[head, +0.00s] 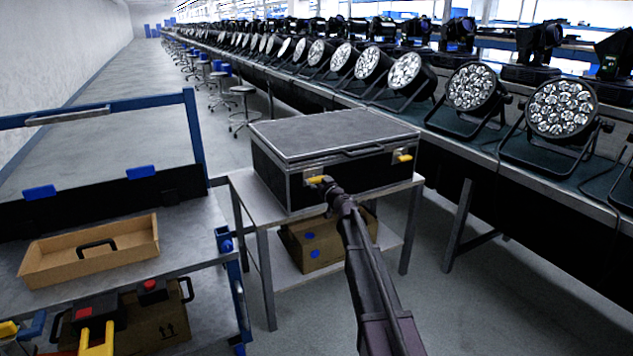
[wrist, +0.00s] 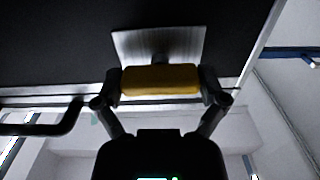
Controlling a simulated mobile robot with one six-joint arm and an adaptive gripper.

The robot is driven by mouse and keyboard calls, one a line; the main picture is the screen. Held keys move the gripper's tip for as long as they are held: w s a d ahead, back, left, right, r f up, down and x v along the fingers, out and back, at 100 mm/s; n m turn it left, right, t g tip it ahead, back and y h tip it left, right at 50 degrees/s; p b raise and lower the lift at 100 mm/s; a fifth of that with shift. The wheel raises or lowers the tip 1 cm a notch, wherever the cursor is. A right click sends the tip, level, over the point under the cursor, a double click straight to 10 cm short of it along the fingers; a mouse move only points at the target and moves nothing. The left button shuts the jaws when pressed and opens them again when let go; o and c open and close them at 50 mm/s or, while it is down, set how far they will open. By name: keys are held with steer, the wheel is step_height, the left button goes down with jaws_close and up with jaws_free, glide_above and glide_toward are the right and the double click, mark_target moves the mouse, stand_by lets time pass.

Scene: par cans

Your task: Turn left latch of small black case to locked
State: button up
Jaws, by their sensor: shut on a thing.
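The small black case (head: 330,175) lies closed on a small grey table, with metal edges and a black handle (head: 360,150) on its front. Its left latch (wrist: 160,80) has a yellow bar on a metal plate (wrist: 135,42) and fills the middle of the wrist view. My gripper (head: 322,184) is at this latch, and in the wrist view its two fingers (wrist: 160,88) are shut on the ends of the yellow bar. The bar looks level across the wrist view. The right latch (head: 402,157), also yellow, is free at the case's right front.
The table (head: 252,190) has a lower shelf with a cardboard box (head: 298,250). A workbench with a cardboard tray (head: 62,262) stands at the left. A long bench (head: 480,150) carrying several stage lights runs along the right. Grey floor (head: 470,310) lies open in front.

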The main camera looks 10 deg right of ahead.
steer(key=shift+m, duration=0.3)
steer(key=m, duration=0.4)
steer(key=shift+a, duration=0.1)
steer(key=m, duration=0.4)
steer(key=shift+m, duration=0.3)
steer(key=m, duration=0.4)
steer(key=shift+m, duration=0.3)
steer(key=m, duration=0.4)
steer(key=o, duration=0.8)
